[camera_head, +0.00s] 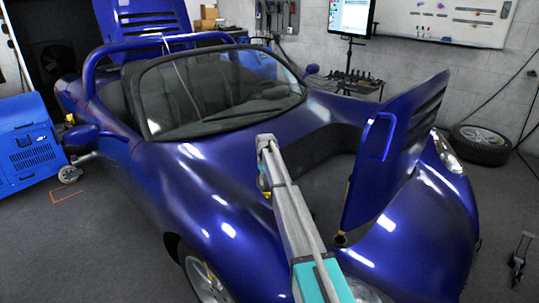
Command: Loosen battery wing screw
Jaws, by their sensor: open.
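A blue open-top car (226,210) fills the middle of the view. Its front lid (400,150) stands raised, tilted up at the right. My grey and teal arm reaches from the bottom edge over the front body to the open front bay (325,175). My gripper is not visible; the far end of the arm bends down behind its own link. The battery and its wing screw cannot be made out; the arm, body panels and the raised lid hide parts of the bay.
A blue machine (28,145) on wheels stands at the left. A monitor (351,18) and a tool stand (357,84) are behind the car. A loose wheel (481,144) lies at the right wall.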

